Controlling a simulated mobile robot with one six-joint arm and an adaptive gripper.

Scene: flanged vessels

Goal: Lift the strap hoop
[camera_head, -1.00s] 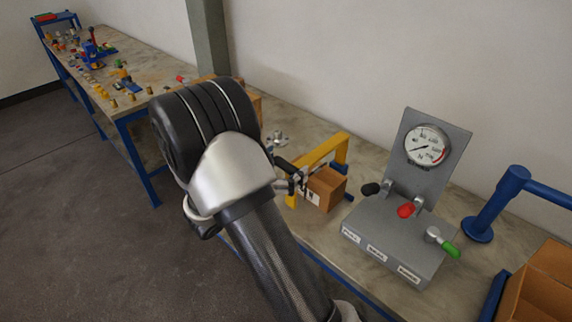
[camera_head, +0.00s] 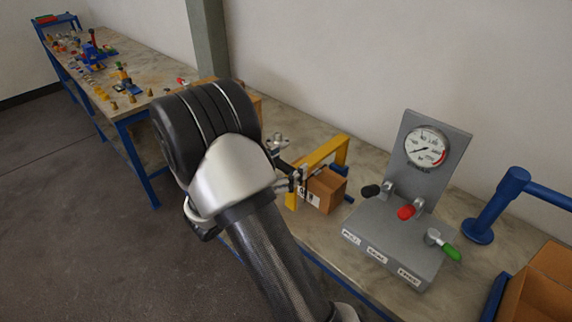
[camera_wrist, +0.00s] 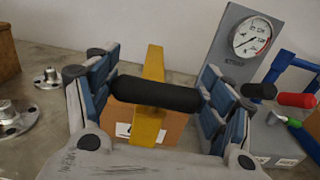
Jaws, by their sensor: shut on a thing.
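The strap hoop (camera_head: 320,153) is a yellow bar frame standing over a brown cardboard box (camera_head: 331,187) on the bench. In the wrist view the yellow hoop (camera_wrist: 153,65) rises through the middle, with a black cylindrical grip (camera_wrist: 150,93) across it. My gripper (camera_wrist: 158,90) has its blue-padded fingers at the two ends of this grip and is shut on it. In the head view my gripper (camera_head: 299,178) is at the hoop's near left side, partly hidden by my arm. The hoop's lower ends are mostly hidden.
A grey console (camera_head: 405,235) with a gauge and coloured levers stands right of the hoop. A blue post (camera_head: 495,205) and another box (camera_head: 545,285) are farther right. Metal flanges (camera_wrist: 12,118) lie left in the wrist view. The wall is behind.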

